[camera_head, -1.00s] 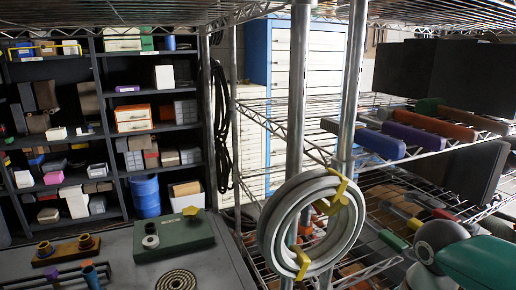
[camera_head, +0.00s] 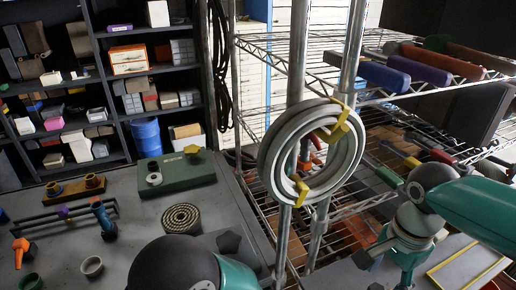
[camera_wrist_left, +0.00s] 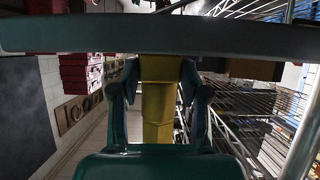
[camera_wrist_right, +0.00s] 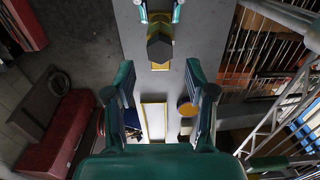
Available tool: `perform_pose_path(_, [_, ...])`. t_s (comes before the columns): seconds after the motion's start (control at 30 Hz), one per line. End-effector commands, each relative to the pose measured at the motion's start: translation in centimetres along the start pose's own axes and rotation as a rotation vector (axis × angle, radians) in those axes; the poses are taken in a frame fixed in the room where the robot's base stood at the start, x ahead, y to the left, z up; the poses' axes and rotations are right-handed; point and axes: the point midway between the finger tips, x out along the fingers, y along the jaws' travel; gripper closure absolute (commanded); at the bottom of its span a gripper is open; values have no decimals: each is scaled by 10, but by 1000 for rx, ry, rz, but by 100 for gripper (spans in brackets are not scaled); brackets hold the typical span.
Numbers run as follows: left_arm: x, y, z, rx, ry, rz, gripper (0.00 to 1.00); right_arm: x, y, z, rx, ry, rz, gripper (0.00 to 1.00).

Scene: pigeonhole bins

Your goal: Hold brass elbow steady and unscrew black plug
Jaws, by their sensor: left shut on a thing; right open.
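The brass elbow (camera_wrist_left: 156,105) is yellow and sits between the fingers of my left gripper (camera_wrist_left: 160,95), which is shut on it. The right wrist view shows the left gripper's fingertips (camera_wrist_right: 159,10) at the top. Below them the black plug (camera_wrist_right: 159,48), dark and hexagonal, sits against the elbow's yellow edge. My right gripper (camera_wrist_right: 160,92) is open and empty, its fingers apart, with the plug ahead of it and not between them. In the head view the left gripper is out of sight, and the right fingertips are not clear.
A grey hose coil (camera_head: 268,160) with yellow ties hangs on the rack posts at the centre. A green box (camera_head: 176,172) and a coiled ring (camera_head: 182,218) stand on the grey table at left. A yellow-edged panel (camera_head: 468,262) lies at lower right.

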Motion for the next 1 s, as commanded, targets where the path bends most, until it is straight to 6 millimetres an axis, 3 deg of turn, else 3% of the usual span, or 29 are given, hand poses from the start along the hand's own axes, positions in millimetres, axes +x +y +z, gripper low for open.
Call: perform_pose_path(1.0, [0,0,0,0,1,0,96,49,0,0,0,-1,1,45])
